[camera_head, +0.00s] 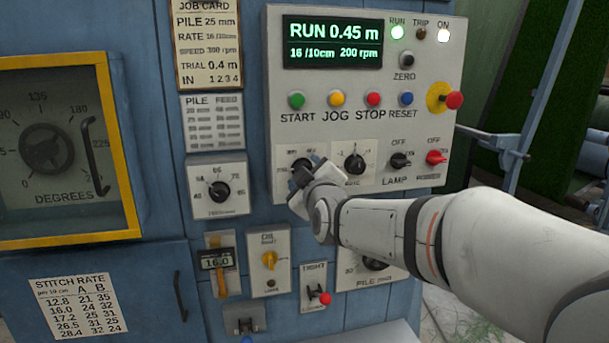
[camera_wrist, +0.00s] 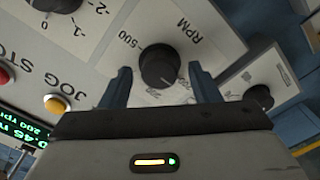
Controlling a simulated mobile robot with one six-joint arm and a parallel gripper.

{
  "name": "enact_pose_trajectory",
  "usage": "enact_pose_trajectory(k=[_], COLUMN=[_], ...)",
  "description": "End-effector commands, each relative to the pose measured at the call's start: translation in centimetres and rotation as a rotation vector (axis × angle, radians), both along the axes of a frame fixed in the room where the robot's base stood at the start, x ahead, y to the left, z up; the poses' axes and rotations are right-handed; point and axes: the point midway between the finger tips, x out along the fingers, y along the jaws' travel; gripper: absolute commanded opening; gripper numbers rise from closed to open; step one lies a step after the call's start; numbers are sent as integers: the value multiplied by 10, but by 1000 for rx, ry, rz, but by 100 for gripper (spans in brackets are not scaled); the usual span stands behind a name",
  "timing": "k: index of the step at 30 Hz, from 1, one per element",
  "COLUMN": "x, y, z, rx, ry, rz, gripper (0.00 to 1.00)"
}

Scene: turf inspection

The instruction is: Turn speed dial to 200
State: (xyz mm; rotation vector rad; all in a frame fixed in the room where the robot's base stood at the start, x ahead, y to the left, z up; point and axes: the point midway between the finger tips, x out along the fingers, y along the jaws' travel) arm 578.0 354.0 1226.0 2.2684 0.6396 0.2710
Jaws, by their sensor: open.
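The speed dial (camera_wrist: 160,66) is a round black knob on a pale plate marked RPM, with a 500 mark beside it, in the wrist view. My gripper (camera_wrist: 161,76) is open, with one blue finger on each side of the knob. Visible gaps separate both fingers from it in the picture; I cannot tell how deep they reach. In the head view my gripper (camera_head: 304,178) covers most of the dial's plate. The display (camera_head: 333,42) reads RUN 0.45 m, 16/10cm and 200 rpm. The dial's pointer is hard to read.
A neighbouring black knob (camera_head: 355,163) sits just right of my gripper. START (camera_head: 297,100), JOG (camera_head: 336,98), STOP (camera_head: 374,99) and RESET (camera_head: 406,99) buttons line up above. A red emergency knob (camera_head: 454,100) juts out at the right. A separate dial (camera_head: 219,191) is at left.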

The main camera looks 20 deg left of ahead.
Motion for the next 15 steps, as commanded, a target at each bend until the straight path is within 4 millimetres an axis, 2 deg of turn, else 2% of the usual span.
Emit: enact_pose_trajectory(k=[7,15], x=[-8,-44], y=[-4,-26], z=[0,-1], rx=[1,1], ry=[1,-1], rz=[0,1], gripper=[56,56])
